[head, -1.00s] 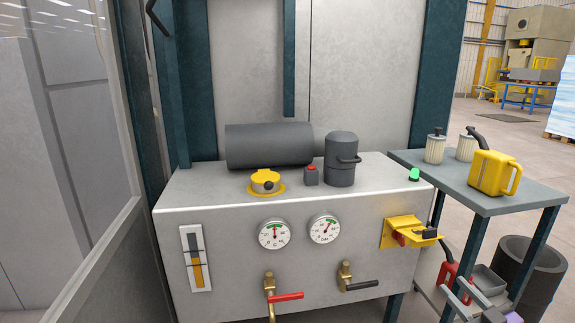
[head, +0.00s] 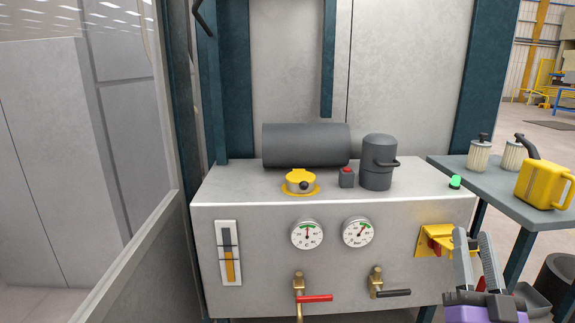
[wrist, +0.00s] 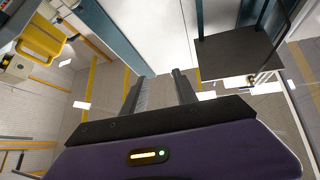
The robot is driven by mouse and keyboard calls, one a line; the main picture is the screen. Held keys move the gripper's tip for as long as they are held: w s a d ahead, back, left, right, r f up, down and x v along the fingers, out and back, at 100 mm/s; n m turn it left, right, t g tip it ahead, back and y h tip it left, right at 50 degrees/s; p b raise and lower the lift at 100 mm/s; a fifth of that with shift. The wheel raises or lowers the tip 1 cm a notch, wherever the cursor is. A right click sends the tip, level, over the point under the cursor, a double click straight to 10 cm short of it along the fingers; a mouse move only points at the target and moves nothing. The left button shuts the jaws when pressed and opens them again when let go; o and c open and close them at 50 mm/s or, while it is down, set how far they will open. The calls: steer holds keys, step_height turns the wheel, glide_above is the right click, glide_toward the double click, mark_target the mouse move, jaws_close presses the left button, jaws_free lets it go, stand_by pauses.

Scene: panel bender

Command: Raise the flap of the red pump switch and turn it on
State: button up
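The red pump switch (head: 437,244) is on the right end of the grey tank's front face. It shows as a small red part, partly covered by a yellow flap and bracket (head: 430,238). The flap appears to be down. My gripper (head: 473,234) points upward just right of the yellow bracket, and its fingers overlap the bracket's right edge in the head view. I cannot tell whether they touch it. The two fingers are apart with nothing between them, and the wrist view also shows them apart (wrist: 160,76). The switch is not clearly seen in the wrist view.
The grey tank (head: 330,215) carries two gauges, a red-handled valve (head: 314,298) and a black-handled valve (head: 393,293). A side table (head: 490,190) with a yellow can (head: 543,186) stands to the right. A glass-panelled partition (head: 110,240) is at left.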

steer(key=s+a+f+n+g+y, duration=0.3)
steer(key=s+f, duration=0.4)
steer(key=s, duration=0.6)
steer(key=s+a+f+g, duration=0.45)
steer(key=s+f, duration=0.35)
steer(key=s, duration=0.5)
steer(key=s+a+f+n+g+y, duration=0.2)
steer(key=s+a+f, duration=0.35)
steer(key=s, duration=0.75)
step_height(320, 180, up, 13)
steer(key=p, duration=1.4)
steer(key=shift+d+f+p, duration=0.15)
steer(key=shift+d+p, duration=0.15)
steer(key=shift+d, duration=0.1)
